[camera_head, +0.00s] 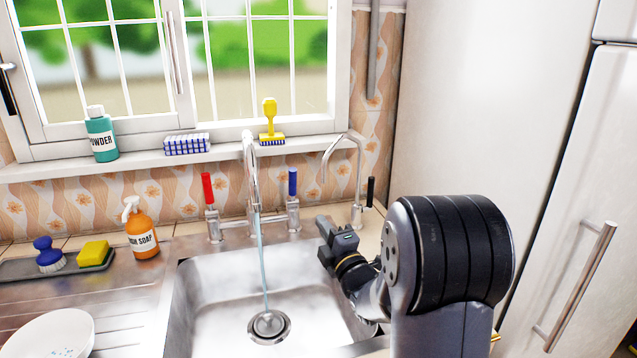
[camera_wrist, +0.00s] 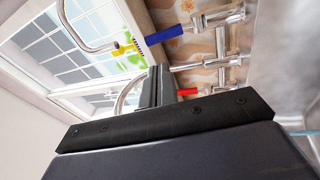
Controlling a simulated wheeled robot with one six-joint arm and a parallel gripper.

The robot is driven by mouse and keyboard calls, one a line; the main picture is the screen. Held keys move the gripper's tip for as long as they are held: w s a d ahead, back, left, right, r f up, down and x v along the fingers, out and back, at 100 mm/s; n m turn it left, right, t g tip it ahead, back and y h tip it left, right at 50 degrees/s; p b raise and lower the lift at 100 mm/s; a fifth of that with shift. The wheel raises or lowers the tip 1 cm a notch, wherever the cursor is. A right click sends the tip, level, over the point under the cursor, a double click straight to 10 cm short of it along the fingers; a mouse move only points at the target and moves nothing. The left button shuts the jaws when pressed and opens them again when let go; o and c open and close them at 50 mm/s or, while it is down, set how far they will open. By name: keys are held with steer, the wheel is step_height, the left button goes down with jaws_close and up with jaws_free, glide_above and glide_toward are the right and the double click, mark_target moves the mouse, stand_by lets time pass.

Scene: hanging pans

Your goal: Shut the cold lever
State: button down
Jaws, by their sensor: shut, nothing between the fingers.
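The cold lever (camera_head: 292,183) has a blue handle and stands upright on the tap body, right of the spout. In the wrist view the blue handle (camera_wrist: 163,35) lies sideways in the tilted picture, near my fingers but apart from them. The red lever (camera_head: 207,188) stands upright on the left; part of its red handle (camera_wrist: 187,92) shows beside my fingers in the wrist view. A thin stream of water (camera_head: 262,260) runs from the tap spout (camera_head: 250,165) into the sink. My gripper (camera_head: 322,225) is shut and empty, in front and to the right of the cold lever.
A second thin curved tap (camera_head: 357,165) with a black lever (camera_head: 370,191) stands to the right. The steel sink (camera_head: 210,300) lies below. A soap bottle (camera_head: 141,230), sponge (camera_head: 95,254) and brush (camera_head: 48,254) are at left. A tall white cabinet (camera_head: 480,100) bounds the right.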

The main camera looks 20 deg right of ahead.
mark_target(294, 183)
steer(key=shift+n, duration=0.5)
steer(key=p+x, duration=0.3)
steer(key=x, duration=1.1)
steer(key=shift+a+f, duration=0.15)
steer(key=shift+f, duration=0.05)
steer(key=shift+w, duration=0.1)
steer(key=shift+w+r+b, duration=0.1)
steer(key=shift+w+b, duration=0.1)
steer(key=shift+b, duration=0.8)
steer(key=shift+w+r, duration=0.1)
steer(key=shift+r, duration=0.2)
steer(key=shift+f, duration=0.1)
